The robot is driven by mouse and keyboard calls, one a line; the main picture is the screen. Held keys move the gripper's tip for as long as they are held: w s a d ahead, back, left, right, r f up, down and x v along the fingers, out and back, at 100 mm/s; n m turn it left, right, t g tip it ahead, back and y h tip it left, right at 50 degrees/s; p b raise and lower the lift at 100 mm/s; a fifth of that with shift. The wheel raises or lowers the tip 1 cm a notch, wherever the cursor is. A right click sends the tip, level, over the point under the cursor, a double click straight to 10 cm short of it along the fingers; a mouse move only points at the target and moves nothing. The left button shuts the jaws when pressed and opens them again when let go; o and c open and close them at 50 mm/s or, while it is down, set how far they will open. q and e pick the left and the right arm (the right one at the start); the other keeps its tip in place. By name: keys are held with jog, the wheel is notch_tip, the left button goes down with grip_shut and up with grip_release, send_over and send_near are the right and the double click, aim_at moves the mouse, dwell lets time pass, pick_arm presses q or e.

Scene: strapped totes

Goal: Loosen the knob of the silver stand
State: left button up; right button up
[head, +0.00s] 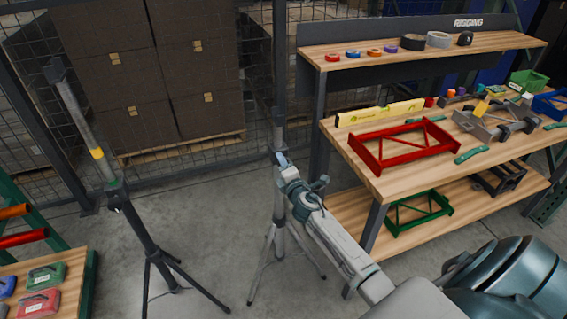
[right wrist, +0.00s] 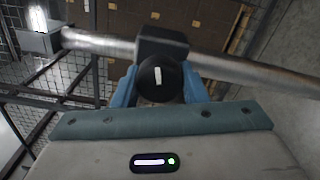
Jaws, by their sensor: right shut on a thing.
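The silver stand (head: 280,238) stands upright on the floor in the middle of the head view, on splayed silver legs. In the right wrist view its silver tube (right wrist: 240,69) crosses the picture and passes through a black collar (right wrist: 163,42). A round black knob (right wrist: 158,86) with a white mark sits on the collar. My right gripper (head: 281,158) is at the stand's upper part. Its blue fingers (right wrist: 158,88) are shut on the knob from both sides. The gripper hides the knob in the head view. My left gripper is not in view.
A black stand (head: 141,228) with a yellow band stands to the left. A workbench (head: 392,182) with a red frame (head: 405,145) is close on the right. Behind is a mesh fence with brown boxes (head: 110,70). A low table (head: 70,268) is at the left edge.

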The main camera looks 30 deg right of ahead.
jog(key=n+p, duration=0.1)
jog(key=n, duration=0.4)
jog(key=shift+f+n, duration=0.1)
jog(key=shift+n, duration=0.2)
jog(key=n, duration=0.2)
jog(key=n+p, duration=0.1)
jog(key=n, duration=0.2)
jog(key=shift+s+d+f, duration=0.1)
jog(key=shift+f, duration=0.05)
jog(key=shift+n, duration=0.3)
jog(key=o, duration=1)
jog(key=v, duration=1)
jog(key=shift+s, duration=0.35)
jog(key=shift+f, duration=0.1)
